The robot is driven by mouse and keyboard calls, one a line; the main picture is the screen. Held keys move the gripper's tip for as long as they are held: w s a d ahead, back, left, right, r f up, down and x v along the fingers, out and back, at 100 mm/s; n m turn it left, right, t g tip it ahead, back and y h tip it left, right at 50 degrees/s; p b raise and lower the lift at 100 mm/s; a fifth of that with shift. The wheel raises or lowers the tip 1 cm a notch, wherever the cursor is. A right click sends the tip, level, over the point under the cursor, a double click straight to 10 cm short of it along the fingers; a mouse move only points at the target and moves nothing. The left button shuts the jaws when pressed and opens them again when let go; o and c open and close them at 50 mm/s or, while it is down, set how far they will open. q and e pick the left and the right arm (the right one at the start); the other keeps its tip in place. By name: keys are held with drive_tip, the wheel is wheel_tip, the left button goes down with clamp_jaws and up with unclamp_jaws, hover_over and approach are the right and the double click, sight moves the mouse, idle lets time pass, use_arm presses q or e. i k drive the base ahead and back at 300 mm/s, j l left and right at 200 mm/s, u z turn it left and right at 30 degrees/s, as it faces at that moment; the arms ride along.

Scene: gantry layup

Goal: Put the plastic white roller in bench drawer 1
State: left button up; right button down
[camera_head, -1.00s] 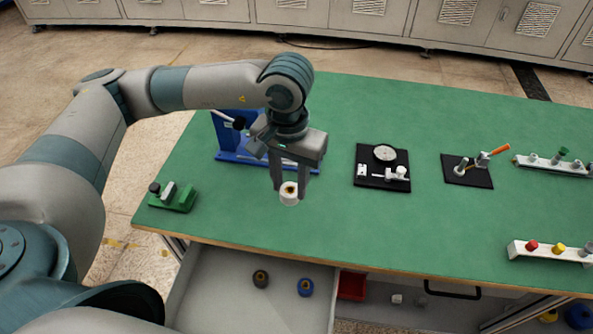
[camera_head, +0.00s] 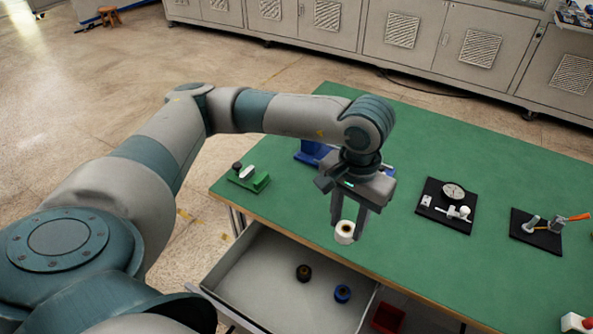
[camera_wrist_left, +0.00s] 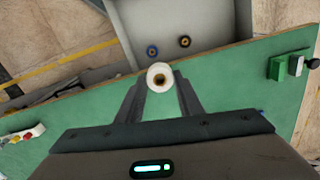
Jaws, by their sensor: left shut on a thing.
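The white roller (camera_head: 345,232) is a short white cylinder with a brownish centre hole. My left gripper (camera_head: 348,226) is shut on it and holds it near the front edge of the green bench top. In the left wrist view the roller (camera_wrist_left: 160,77) sits between the two fingertips. An open grey drawer (camera_head: 243,272) sticks out from under the bench, in front and to the left of the roller. A dark roller (camera_head: 303,273) and a blue roller (camera_head: 342,293) stand inside it. No label on the drawer is readable. My right gripper is not in view.
The green bench (camera_head: 420,258) carries a green fixture (camera_head: 248,178), a blue stand (camera_head: 312,152) partly behind my arm, and black plates with a dial (camera_head: 453,191) and an orange-handled tool (camera_head: 578,217). A red bin (camera_head: 387,318) is under the bench. The drawer's left part is clear.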

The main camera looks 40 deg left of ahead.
sight(280, 311)
drive_tip(key=k+l+u, duration=0.2)
drive_tip(key=l, duration=0.3)
drive_tip(key=k+l+u, duration=0.25)
drive_tip(key=k+l, duration=0.15)
drive_tip(key=k, duration=0.05)
